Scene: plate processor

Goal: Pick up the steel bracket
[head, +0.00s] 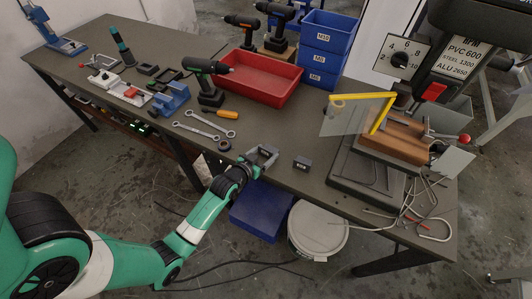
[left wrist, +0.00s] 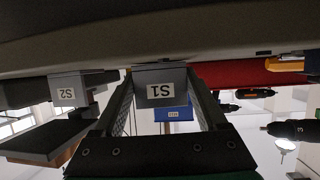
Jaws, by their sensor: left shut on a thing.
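A grey steel bracket labelled S1 (head: 266,153) is at the front edge of the table, between the fingers of my left gripper (head: 263,158). In the left wrist view, which is upside down, the S1 bracket (left wrist: 160,88) sits between the two fingers, its label facing the camera. The left gripper is shut on it. I cannot tell whether the bracket is clear of the tabletop. A second grey bracket (head: 302,163) stands on the table to the right; it shows in the left wrist view with an S2 label (left wrist: 72,92). My right gripper is not in view.
A drill press base (head: 365,180) stands to the right. Below the edge are a blue bin (head: 262,208) and a white bucket (head: 318,232).

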